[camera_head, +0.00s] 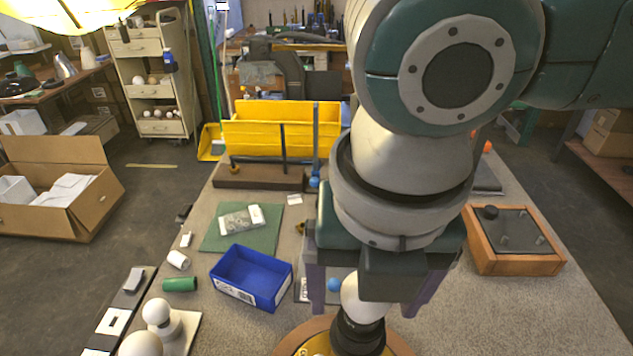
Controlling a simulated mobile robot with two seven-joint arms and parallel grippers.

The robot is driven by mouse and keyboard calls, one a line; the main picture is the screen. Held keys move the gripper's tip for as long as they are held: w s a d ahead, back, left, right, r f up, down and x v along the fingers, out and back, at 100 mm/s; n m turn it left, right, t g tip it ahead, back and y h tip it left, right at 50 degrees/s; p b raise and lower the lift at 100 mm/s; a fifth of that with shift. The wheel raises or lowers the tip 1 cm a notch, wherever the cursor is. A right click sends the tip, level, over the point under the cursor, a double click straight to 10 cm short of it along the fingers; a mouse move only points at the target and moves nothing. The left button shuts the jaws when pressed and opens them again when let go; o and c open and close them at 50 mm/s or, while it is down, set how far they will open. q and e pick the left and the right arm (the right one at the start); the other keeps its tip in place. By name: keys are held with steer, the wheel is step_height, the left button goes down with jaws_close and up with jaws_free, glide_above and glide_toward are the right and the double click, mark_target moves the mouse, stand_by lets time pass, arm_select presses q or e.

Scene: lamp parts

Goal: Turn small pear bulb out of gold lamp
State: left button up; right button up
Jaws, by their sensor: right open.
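The small pear bulb (362,299) is white and sits upright in a black socket (357,337). The socket rises from a round lamp base with a wooden rim (290,340) and a gold top, cut off by the bottom edge. My right gripper (368,306) points down over the bulb. It is open, with one purple finger on each side of the bulb and gaps between. The top of the bulb is hidden behind the gripper body. My left gripper is not in view.
A blue bin (252,277) stands left of the lamp. White round bulbs (157,312) stand on a holder at the lower left, near a green cylinder (180,284). A wood-framed box (513,241) lies right. The table's right front is clear.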

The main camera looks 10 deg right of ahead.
steer(key=c, duration=1.2)
steer(key=n+p, duration=0.1)
steer(key=n, duration=0.2)
steer(key=shift+r, duration=0.2)
steer(key=n, duration=0.4)
steer(key=shift+f+y+p, duration=0.15)
steer(key=shift+y+p, duration=0.15)
steer(key=shift+y, duration=0.1)
steer(key=n+p, duration=0.1)
steer(key=n, duration=0.1)
steer(key=shift+n, duration=0.3)
steer(key=n, duration=0.4)
steer(key=shift+g+y, duration=0.3)
steer(key=shift+y, duration=0.1)
